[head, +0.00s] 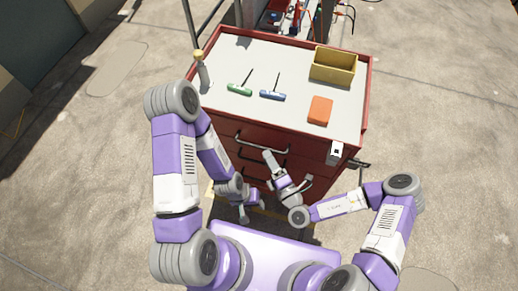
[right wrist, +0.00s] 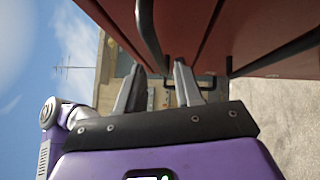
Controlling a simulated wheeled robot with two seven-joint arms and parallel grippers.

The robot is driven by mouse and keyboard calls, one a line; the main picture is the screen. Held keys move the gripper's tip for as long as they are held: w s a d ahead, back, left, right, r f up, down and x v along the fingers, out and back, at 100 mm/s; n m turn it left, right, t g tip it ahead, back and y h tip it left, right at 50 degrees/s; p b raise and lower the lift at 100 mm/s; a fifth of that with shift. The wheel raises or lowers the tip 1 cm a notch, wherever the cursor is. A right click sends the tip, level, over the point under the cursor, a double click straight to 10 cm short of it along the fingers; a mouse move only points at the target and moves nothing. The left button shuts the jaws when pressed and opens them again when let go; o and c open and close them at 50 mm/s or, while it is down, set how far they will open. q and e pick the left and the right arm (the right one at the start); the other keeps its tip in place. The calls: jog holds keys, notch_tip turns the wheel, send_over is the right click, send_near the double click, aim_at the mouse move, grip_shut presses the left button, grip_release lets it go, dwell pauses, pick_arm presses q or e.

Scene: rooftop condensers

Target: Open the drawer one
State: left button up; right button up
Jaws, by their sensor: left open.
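The red drawer cabinet (head: 350,125) stands in front of me with several drawers and dark bar handles on its front. The top handle (head: 262,148) shows in the head view; which drawer is drawer one is not marked. The drawers look shut. My right gripper (head: 267,156) is at the cabinet front, just below the top handle. In the right wrist view its fingers (right wrist: 158,70) are apart, with a curved dark handle (right wrist: 148,35) close ahead between them; contact cannot be told. My left gripper (head: 243,213) is open and lower, left of it, apart from the handles.
On the cabinet top lie a green-handled tool (head: 239,90), a blue-handled tool (head: 272,96), an orange block (head: 320,110) and a yellow bin (head: 333,66). A side handle (head: 357,163) juts out at right. Concrete floor (head: 440,120) is clear on the right.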

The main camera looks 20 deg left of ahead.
aim_at(262, 148)
jog(key=b+x, duration=0.1)
jog(key=x, duration=0.4)
jog(key=shift+a, duration=0.1)
grip_shut()
